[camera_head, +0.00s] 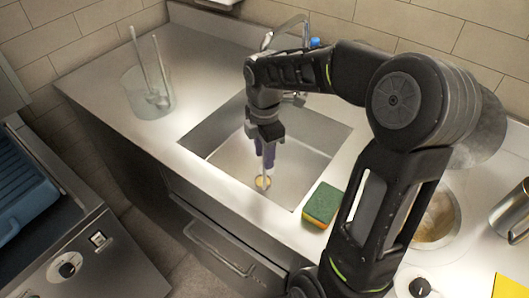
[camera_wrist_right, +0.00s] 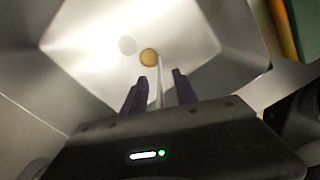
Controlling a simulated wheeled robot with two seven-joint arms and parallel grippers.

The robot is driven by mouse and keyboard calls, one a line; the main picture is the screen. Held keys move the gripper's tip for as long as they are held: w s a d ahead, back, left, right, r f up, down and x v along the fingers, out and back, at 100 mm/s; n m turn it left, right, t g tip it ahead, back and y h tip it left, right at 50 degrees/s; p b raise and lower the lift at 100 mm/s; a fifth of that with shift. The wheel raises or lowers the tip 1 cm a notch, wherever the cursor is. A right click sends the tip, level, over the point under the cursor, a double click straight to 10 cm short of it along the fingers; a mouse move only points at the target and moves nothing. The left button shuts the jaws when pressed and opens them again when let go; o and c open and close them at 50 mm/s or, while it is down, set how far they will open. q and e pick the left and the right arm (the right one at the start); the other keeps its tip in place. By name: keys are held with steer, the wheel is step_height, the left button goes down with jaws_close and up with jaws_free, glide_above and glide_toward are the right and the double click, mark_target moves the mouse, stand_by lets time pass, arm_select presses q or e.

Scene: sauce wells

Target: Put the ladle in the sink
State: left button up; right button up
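The ladle (camera_head: 263,182) is in the sink basin, its round yellow-brown bowl low over the basin floor. In the right wrist view its bowl (camera_wrist_right: 149,56) shows beyond the fingertips, with the thin handle running back between the fingers. I cannot tell whether the bowl touches the floor. The steel sink (camera_head: 222,160) is set in the counter. My right gripper (camera_head: 264,156) points down over the sink. Its dark purple fingers (camera_wrist_right: 159,88) stand apart on both sides of the handle, with gaps showing. My left gripper is not in view.
A clear container (camera_head: 133,97) with two utensils stands left of the sink. A green and yellow sponge (camera_head: 322,204) lies at its right front edge. The faucet (camera_head: 283,33) rises behind. A pan of sauce (camera_head: 437,217) and a metal mug (camera_head: 512,215) are at the right.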

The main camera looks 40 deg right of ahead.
steer(key=shift+r, duration=0.25)
step_height(320, 180, up, 12)
steer(key=shift+f, duration=0.1)
stand_by(0.8)
